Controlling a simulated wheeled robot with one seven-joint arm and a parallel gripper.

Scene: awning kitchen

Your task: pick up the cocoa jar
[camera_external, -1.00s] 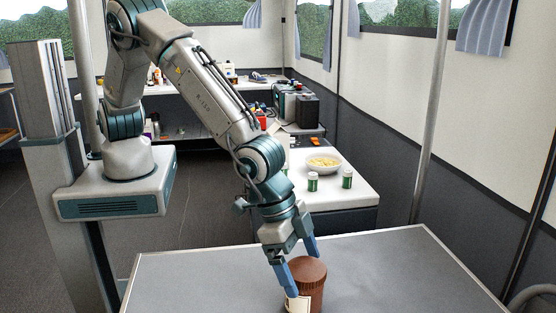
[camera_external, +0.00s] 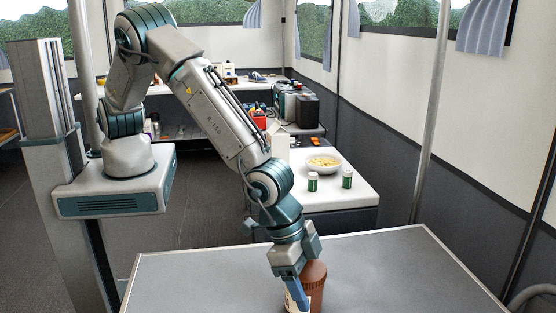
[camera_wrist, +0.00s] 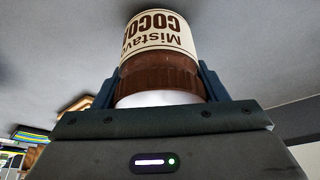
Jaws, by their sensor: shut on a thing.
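The cocoa jar (camera_external: 316,277) is brown with a cream label and stands at the near edge of the grey table in the external view; its lower part is cut off by the frame. In the wrist view the jar (camera_wrist: 160,48) appears upside down, its label reading "COCO". My gripper (camera_external: 304,288) points down at the jar and is shut on it. In the wrist view the blue fingers of my gripper (camera_wrist: 160,85) lie on both sides of the brown upper part of the jar.
A metal pole (camera_external: 430,120) rises at the right.

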